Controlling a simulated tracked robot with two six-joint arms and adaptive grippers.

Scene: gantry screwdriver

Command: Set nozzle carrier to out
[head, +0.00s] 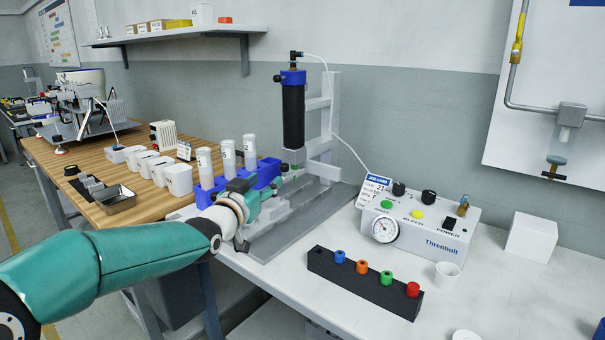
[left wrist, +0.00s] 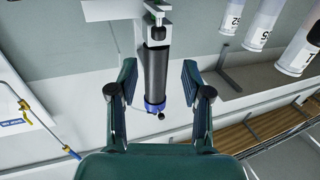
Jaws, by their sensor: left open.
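The black cylinder (head: 293,115) with a blue cap stands upright on a white bracket (head: 320,125) above a grey base (head: 300,225). A small pale block with a green part sits under it at the bracket; I cannot tell for sure whether this is the nozzle carrier, or its position. My left gripper (head: 275,188) is in front of and below the cylinder, beside the blue rack. In the left wrist view its fingers (left wrist: 159,75) are apart and empty, with the cylinder (left wrist: 155,75) showing beyond the gap. My right gripper is not in view.
A blue rack (head: 266,172) with several white tubes stands close by my left gripper. A control box (head: 420,228) with a gauge is at right. A black strip (head: 335,272) with coloured knobs lies in front.

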